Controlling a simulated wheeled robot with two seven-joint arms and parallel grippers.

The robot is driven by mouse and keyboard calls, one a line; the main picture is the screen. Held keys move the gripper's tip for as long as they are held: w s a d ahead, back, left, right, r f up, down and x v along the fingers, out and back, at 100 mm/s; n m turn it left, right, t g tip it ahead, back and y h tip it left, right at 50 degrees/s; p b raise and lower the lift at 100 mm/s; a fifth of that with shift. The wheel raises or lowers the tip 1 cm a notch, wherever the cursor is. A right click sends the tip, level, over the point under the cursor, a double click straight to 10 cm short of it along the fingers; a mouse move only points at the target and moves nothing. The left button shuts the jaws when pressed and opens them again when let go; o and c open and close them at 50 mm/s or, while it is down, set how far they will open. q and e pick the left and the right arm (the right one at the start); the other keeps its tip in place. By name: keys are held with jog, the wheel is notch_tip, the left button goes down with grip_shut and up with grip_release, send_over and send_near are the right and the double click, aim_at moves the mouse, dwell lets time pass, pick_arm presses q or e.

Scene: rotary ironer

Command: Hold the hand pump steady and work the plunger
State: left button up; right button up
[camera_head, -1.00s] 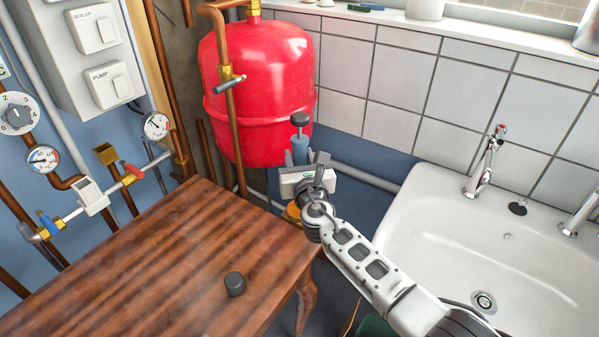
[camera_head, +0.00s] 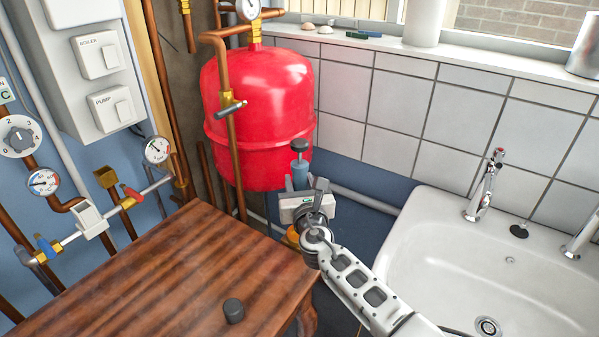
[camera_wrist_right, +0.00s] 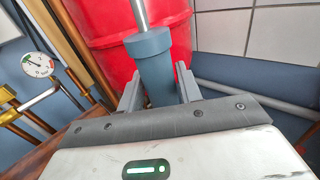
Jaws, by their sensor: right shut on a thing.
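The hand pump (camera_head: 300,173) has a blue-grey body and a dark knob, its plunger handle (camera_head: 299,146), on top. It stands upright in front of the red tank, beyond the table's right corner. My right gripper (camera_head: 299,188) is shut on the pump body. In the right wrist view the pump body (camera_wrist_right: 154,67) sits between the two fingers, and a bare metal rod (camera_wrist_right: 141,14) rises from its top. The knob is out of that view. The pump's lower end is hidden behind my gripper in the head view. My left gripper is not in view.
A wooden table (camera_head: 150,270) fills the lower left, with a small dark cap (camera_head: 233,310) near its front edge. The red tank (camera_head: 262,110) stands behind the pump. A white sink (camera_head: 440,235) is to the right. Pipes and gauges line the left wall.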

jog(key=shift+s+f, duration=0.1)
jog(key=shift+f, duration=1.45)
jog(key=shift+a+f, duration=0.15)
jog(key=shift+f, duration=1.15)
jog(key=shift+f, duration=0.2)
jog(key=o, duration=1)
jog(key=shift+o, duration=0.2)
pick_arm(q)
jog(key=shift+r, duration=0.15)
pick_arm(e)
jog(key=shift+r, duration=0.25)
